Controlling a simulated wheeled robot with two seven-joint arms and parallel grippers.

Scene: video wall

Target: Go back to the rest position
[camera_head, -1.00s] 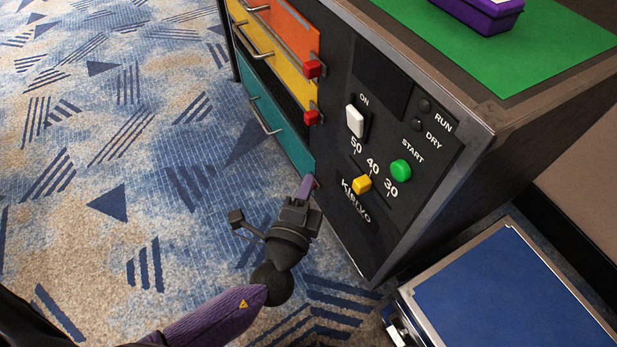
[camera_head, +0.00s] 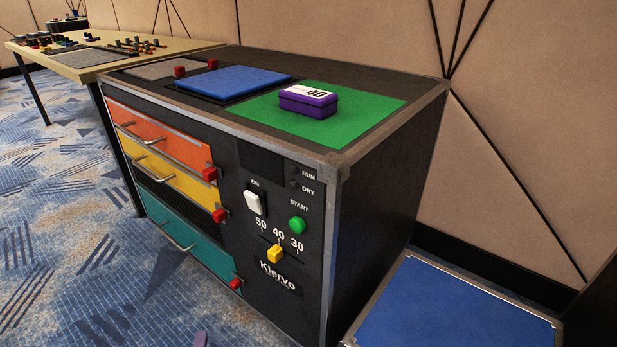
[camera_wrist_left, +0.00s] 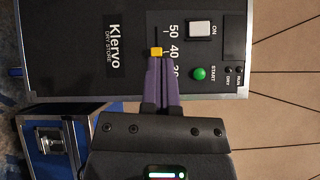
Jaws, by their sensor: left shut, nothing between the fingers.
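My left gripper shows in the left wrist view (camera_wrist_left: 161,62), its two purple fingers shut together with nothing between them. The yellow knob (camera_head: 275,253) sits by the 40 mark on the panel. In the wrist view the fingertips appear just below the yellow knob (camera_wrist_left: 156,51), though the head view has them lower. My right gripper is in neither view.
The cabinet has orange (camera_head: 155,130), yellow (camera_head: 165,172) and teal (camera_head: 185,240) drawers with handles. A purple box (camera_head: 309,105) lies on its green mat (camera_head: 365,110). A blue-topped case (camera_head: 450,310) stands at right. Open carpet (camera_head: 60,230) lies left; a table (camera_head: 120,60) stands behind.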

